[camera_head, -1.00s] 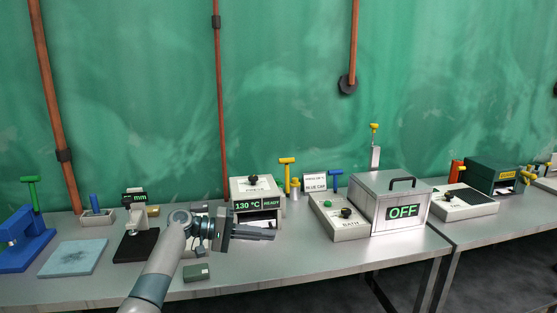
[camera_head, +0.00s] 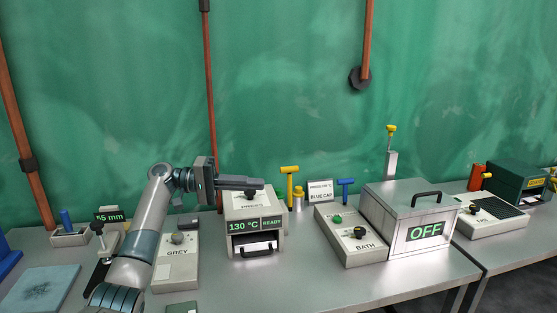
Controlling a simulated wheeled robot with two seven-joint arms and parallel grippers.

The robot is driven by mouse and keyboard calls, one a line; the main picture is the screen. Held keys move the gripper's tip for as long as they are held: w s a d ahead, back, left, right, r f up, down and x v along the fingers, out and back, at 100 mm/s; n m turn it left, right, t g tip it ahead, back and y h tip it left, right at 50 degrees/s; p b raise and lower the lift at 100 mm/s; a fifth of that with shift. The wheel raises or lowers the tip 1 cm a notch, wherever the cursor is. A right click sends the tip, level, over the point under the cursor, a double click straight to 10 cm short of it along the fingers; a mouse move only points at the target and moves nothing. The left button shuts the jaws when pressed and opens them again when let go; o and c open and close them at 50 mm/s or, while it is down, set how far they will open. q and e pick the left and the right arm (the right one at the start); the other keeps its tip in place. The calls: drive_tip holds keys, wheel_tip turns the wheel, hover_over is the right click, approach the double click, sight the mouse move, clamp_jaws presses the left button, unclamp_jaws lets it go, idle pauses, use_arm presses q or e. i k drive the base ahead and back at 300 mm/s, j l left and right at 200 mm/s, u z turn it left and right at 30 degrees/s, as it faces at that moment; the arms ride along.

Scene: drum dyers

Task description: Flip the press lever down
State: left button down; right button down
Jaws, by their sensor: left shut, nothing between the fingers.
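My left gripper (camera_head: 257,184) is shut and empty. It points right, in front of or over the top of the grey box (camera_head: 238,227) with the green 130 °C READY display. A dark handle (camera_head: 255,247) shows on this box's front. No part is clearly marked as the press lever. A blue machine (camera_head: 7,258) is cut off at the left edge, and its green T-handle is out of view. My right gripper is not in view.
Yellow (camera_head: 290,183) and blue (camera_head: 345,188) T-handled tools stand behind. The BATH control box (camera_head: 350,235) and the metal box reading OFF (camera_head: 425,231) stand right. A box labelled GREY (camera_head: 176,262) lies beside my arm. The front bench (camera_head: 310,285) is clear.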

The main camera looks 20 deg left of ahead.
sight(289, 169)
drive_tip(key=i+j, duration=0.4)
drive_tip(key=i, duration=0.15)
drive_tip(key=i+j, duration=0.35)
drive_tip(key=i, duration=0.2)
